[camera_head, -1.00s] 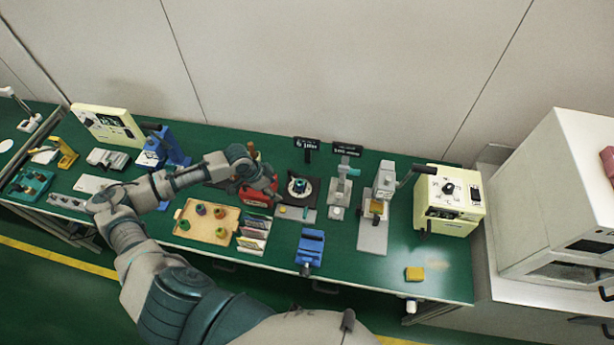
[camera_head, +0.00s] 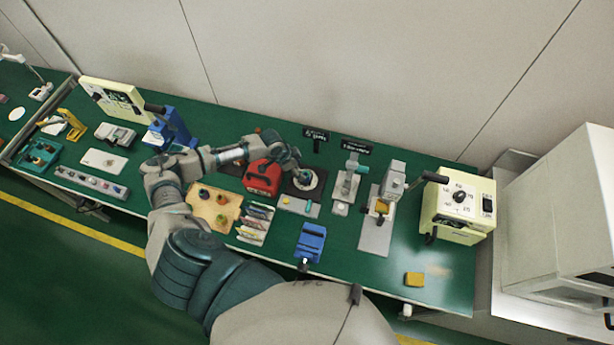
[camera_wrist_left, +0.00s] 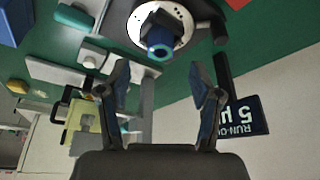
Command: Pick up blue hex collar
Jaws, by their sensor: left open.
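The blue hex collar (camera_wrist_left: 160,30) shows in the left wrist view as a dark blue block with a lighter blue-teal ring at its near end. It is over the white round dial plate (camera_wrist_left: 181,38) of a black stand. In the head view this dial stand (camera_head: 317,188) is at the middle of the bench, and the collar is small and partly hidden by my gripper. My left gripper (camera_head: 293,165) is just over the far-left edge of the stand. In the left wrist view its open fingers (camera_wrist_left: 159,75) have nothing between them, and the collar lies beyond the tips.
A red box (camera_head: 262,177) stands just left of the dial stand. A wooden tray (camera_head: 229,200) with several small parts, a card rack (camera_head: 254,224) and a blue vise (camera_head: 310,243) are nearer. Grey presses (camera_head: 383,205) stand to the right. Two black signs (camera_head: 356,146) stand behind.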

